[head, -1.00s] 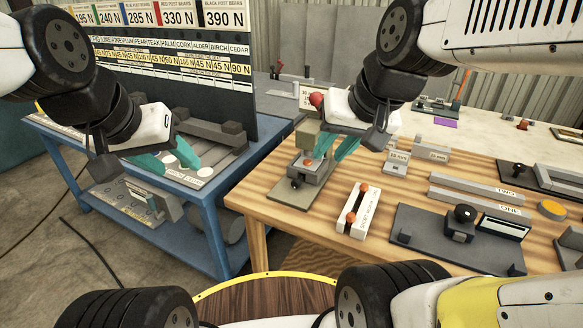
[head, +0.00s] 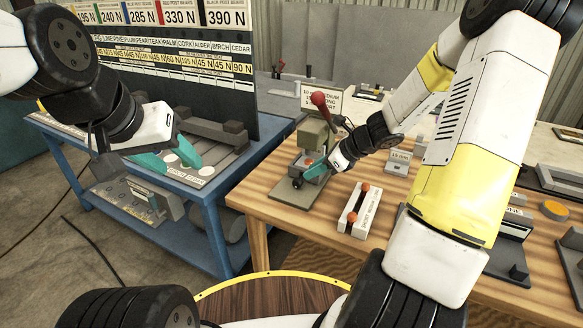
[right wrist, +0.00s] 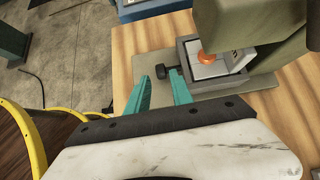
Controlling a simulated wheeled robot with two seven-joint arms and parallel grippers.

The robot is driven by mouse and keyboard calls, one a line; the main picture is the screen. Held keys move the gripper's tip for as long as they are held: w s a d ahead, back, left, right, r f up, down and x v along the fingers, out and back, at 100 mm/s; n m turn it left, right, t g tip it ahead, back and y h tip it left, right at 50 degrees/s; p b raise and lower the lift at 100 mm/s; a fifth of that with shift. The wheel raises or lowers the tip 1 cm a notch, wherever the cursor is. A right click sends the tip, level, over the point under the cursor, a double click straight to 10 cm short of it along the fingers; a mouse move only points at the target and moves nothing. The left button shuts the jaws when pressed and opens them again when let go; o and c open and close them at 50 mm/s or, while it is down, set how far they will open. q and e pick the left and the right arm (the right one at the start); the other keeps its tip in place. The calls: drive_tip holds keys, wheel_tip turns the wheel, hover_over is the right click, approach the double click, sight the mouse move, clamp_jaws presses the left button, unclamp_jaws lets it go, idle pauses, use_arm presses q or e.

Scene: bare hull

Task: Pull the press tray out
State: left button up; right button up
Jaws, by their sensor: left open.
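The press (head: 316,138) is a drab grey-green block with a red-balled lever, on a flat plate on the wooden table. Its grey tray (right wrist: 190,58) sits under the press head and holds a pale block with an orange knob (right wrist: 207,57). A small black handle (right wrist: 161,71) sticks out of the tray's front. My right gripper (right wrist: 160,79) is open, its teal fingertips close to the handle; I cannot tell whether they touch it. In the head view the right gripper (head: 318,170) is beside the tray. My left gripper (head: 170,158) is open and empty over the blue bench.
A white holder with orange knobs (head: 359,210) lies right of the press. A 15 mm block (head: 398,162) stands behind it. The blue bench (head: 213,205) is at left, with a sign board (head: 150,70). My right arm covers much of the table's right side.

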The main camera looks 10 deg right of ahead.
sight(298, 179)
drive_tip(key=x, duration=0.8)
drive_tip(key=shift+d, duration=0.1)
clamp_jaws()
idle(1.3)
